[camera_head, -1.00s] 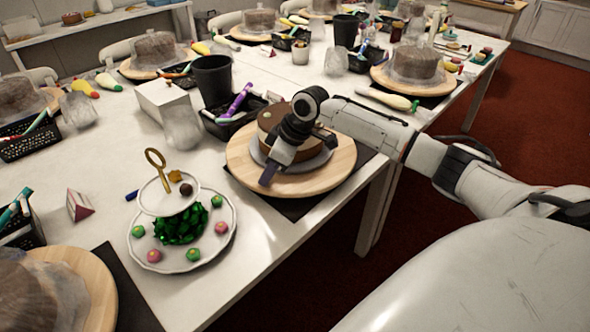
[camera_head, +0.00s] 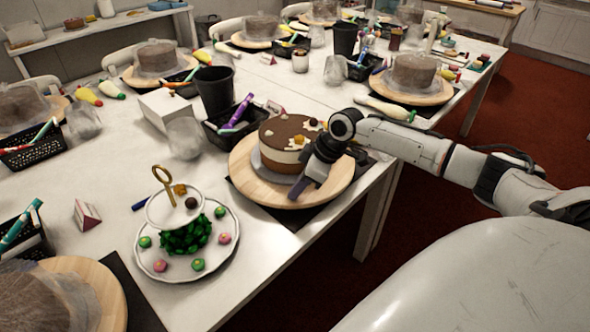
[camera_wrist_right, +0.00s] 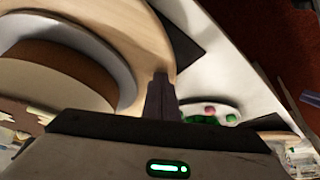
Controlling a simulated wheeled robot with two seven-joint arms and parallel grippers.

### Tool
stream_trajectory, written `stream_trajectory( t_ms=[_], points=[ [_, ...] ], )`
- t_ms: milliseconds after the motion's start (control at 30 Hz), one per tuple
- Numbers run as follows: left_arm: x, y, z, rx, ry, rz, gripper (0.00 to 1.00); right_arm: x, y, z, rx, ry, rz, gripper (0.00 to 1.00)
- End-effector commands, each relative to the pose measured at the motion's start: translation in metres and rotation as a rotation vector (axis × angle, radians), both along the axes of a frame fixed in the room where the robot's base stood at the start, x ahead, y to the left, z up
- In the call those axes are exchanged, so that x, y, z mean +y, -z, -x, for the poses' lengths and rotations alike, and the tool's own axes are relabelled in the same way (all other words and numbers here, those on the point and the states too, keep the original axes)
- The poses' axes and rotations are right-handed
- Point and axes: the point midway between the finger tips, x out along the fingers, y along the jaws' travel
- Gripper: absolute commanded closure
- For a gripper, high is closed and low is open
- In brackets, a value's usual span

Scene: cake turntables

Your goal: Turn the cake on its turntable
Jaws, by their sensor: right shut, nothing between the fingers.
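The brown and cream layered cake (camera_head: 281,137) sits on a pale plate on the round wooden turntable (camera_head: 250,178). Its top shows cream and orange decorations. My right gripper (camera_head: 301,188) is shut and empty, at the cake's right front side, with its fingertips over the turntable's front part. In the right wrist view, the shut fingers (camera_wrist_right: 162,84) point at the turntable's rim (camera_wrist_right: 122,52), with the cake (camera_wrist_right: 62,72) to their left. I cannot tell whether they touch the wood. My left gripper is not in view.
A dark mat (camera_head: 240,192) lies under the turntable. A tiered stand (camera_head: 150,262) with green and pink sweets stands at the front left. A black basket (camera_head: 222,134) and black cup (camera_head: 214,92) are behind. The white table's front edge is close by.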

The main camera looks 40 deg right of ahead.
Motion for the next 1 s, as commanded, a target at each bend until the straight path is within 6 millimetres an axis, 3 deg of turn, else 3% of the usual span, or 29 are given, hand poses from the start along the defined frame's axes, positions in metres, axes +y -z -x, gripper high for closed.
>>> stream_trajectory(
  t_ms=[33,300,733,1000],
  points=[
    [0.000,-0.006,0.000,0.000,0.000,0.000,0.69,-0.011,-0.001,0.006,0.007,0.005,0.006,1.00],
    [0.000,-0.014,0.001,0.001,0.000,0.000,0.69,-0.040,0.000,0.024,0.005,0.004,0.004,1.00],
    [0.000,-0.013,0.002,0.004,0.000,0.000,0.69,-0.046,0.001,0.026,0.003,0.002,0.003,1.00],
    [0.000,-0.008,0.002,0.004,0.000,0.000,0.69,-0.082,0.002,0.032,0.005,0.006,0.004,1.00]
  ],
)
